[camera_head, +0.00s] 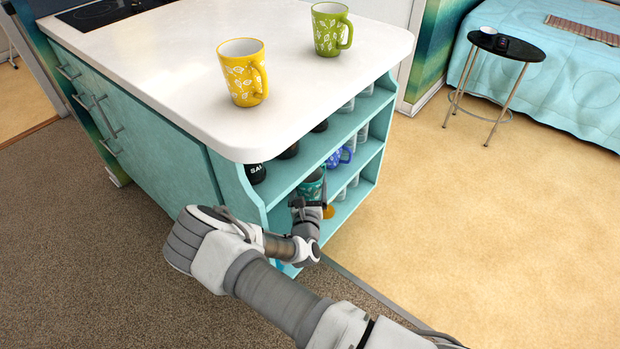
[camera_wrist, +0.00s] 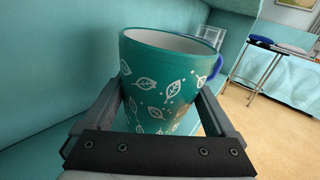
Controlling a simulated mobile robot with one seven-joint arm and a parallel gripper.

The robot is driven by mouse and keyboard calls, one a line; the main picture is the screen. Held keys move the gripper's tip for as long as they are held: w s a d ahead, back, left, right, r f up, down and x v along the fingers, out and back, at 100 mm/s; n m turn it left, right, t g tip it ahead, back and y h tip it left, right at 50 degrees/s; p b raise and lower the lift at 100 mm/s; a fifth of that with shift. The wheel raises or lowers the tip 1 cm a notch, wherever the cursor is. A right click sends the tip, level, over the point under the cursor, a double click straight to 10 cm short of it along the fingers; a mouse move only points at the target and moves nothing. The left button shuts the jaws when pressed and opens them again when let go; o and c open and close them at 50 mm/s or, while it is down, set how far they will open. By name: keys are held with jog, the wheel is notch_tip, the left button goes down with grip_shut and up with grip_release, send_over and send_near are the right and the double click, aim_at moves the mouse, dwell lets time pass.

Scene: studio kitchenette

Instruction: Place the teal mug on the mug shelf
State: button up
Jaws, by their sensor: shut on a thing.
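The teal mug (camera_wrist: 158,85) has white leaf prints and stands upright between the fingers of my gripper (camera_wrist: 160,120) in the wrist view. My gripper is shut on it. In the head view the teal mug (camera_head: 311,186) is at the open end shelves of the counter, partly hidden by my gripper (camera_head: 308,205). The mug shelf (camera_head: 277,187) is teal, with a blue mug (camera_head: 339,157) further along it. A blue handle shows behind the teal mug in the wrist view. I cannot tell whether the teal mug touches the shelf board.
A yellow mug (camera_head: 242,72) and a green mug (camera_head: 330,28) stand on the white countertop (camera_head: 150,60). Dark jars, one a salt jar (camera_head: 256,173), and clear glasses (camera_head: 347,105) occupy the shelves. An orange item (camera_head: 328,211) sits lower.

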aim_at(310, 180)
jog(key=w+b, duration=0.1)
jog(key=w, duration=0.1)
jog(key=w+f, duration=0.1)
jog(key=w, duration=0.1)
jog(key=shift+b, duration=0.4)
jog(key=shift+f, duration=0.2)
jog(key=shift+f, duration=0.15)
jog(key=o, duration=1.4)
